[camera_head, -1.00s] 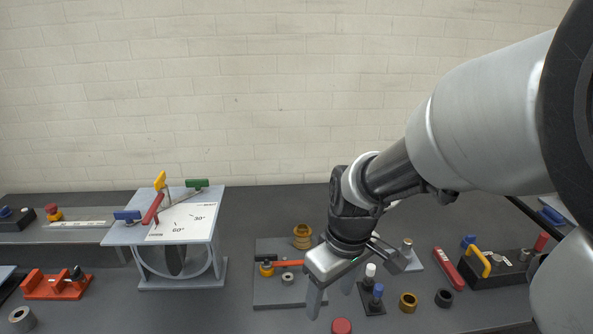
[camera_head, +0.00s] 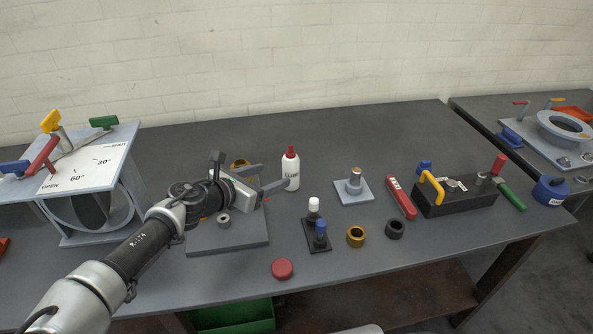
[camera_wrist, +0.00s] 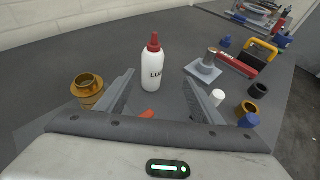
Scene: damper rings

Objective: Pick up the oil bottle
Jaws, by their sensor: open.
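The oil bottle (camera_head: 290,169) is white with a red cap and stands upright on the grey bench, right of my gripper in the head view. My gripper (camera_head: 271,178) is open and empty, its fingers pointing at the bottle from the left. In the wrist view the bottle (camera_wrist: 153,66) stands ahead of my gripper (camera_wrist: 156,80), in line with the gap between the two fingers. The bottle appears just beyond the fingertips; I cannot tell the exact distance.
A grey plate (camera_head: 239,236) with brass rings lies under my gripper. A post on a pale base (camera_head: 354,187), a red tool (camera_head: 401,198) and a black block (camera_head: 457,198) are to the right. Bench behind the bottle is clear.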

